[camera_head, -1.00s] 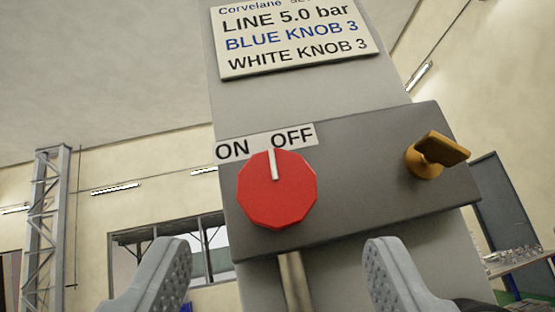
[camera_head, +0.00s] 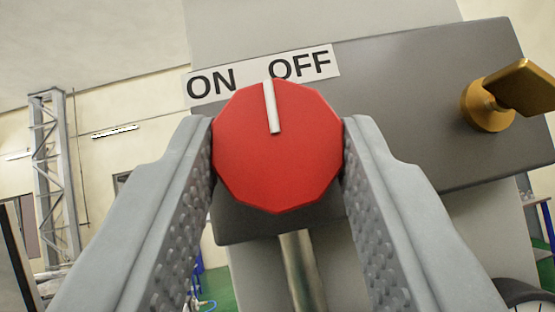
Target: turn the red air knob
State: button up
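The red air knob (camera_head: 277,165) is a faceted red disc on the front of a grey box. Its white line (camera_head: 272,107) points up, toward the gap between the words ON and OFF, close to the O of OFF. The label (camera_head: 262,75) with both words sits just above it. My gripper (camera_head: 278,150) has one grey finger on each side of the knob. Both fingers appear to touch its edges, shut on it. The knob's sides behind the fingertips are hidden.
A brass-coloured valve handle (camera_head: 511,93) sticks out of the box (camera_head: 410,110) to the right of the knob. A metal pipe (camera_head: 300,270) runs down below the box. A lattice column (camera_head: 52,180) stands far off at the left.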

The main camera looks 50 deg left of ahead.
jog(key=shift+n+g+y, duration=0.3)
jog(key=shift+n+y, duration=0.1)
jog(key=shift+n, duration=0.1)
jog(key=n+g+y, duration=0.2)
jog(key=n, duration=0.1)
jog(key=n+g+y, duration=0.2)
jog(key=n+g, duration=0.1)
jog(key=n+g+y, duration=0.1)
jog(key=n+g, duration=0.1)
jog(key=n, duration=0.2)
jog(key=shift+w+d+f+g+y, duration=0.1)
jog(key=shift+w+d+g+y, duration=0.1)
jog(key=shift+w+g+y, duration=0.2)
jog(key=n+g+y, duration=0.1)
jog(key=n+g, duration=0.7)
jog(key=n, duration=0.1)
jog(key=shift+w+d+n+g, duration=0.1)
jog(key=shift+d+n+g, duration=0.05)
jog(key=shift+n+g, duration=0.2)
jog(key=shift+r+n+g, duration=0.2)
jog(key=shift+n+g, duration=0.05)
jog(key=shift+n, duration=0.1)
jog(key=o, duration=1)
jog(key=v, duration=1.7)
jog(key=shift+d, duration=0.25)
